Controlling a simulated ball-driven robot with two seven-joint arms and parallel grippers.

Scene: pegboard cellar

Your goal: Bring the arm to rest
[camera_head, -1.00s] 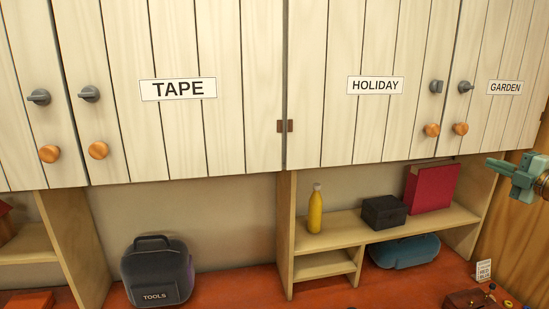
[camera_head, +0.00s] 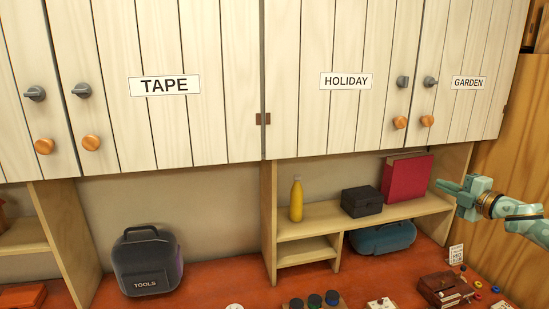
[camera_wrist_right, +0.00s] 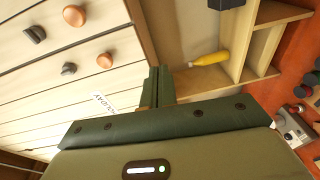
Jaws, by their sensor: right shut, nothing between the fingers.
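My right gripper (camera_head: 447,187) is at the right of the head view, in front of the right end of the shelf unit. Its fingers point left, and it is shut and empty. In the right wrist view its closed fingers (camera_wrist_right: 157,86) show at the middle, with nothing between them. The right arm (camera_head: 525,220) comes in from the right edge. My left gripper is in neither view.
White cabinet doors (camera_head: 200,125) hang above. Below, a wooden shelf (camera_head: 335,217) holds a yellow bottle (camera_head: 296,200), a black box (camera_head: 361,202) and a red binder (camera_head: 407,180). A tools bag (camera_head: 146,261) and several small items stand on the red bench (camera_head: 228,277).

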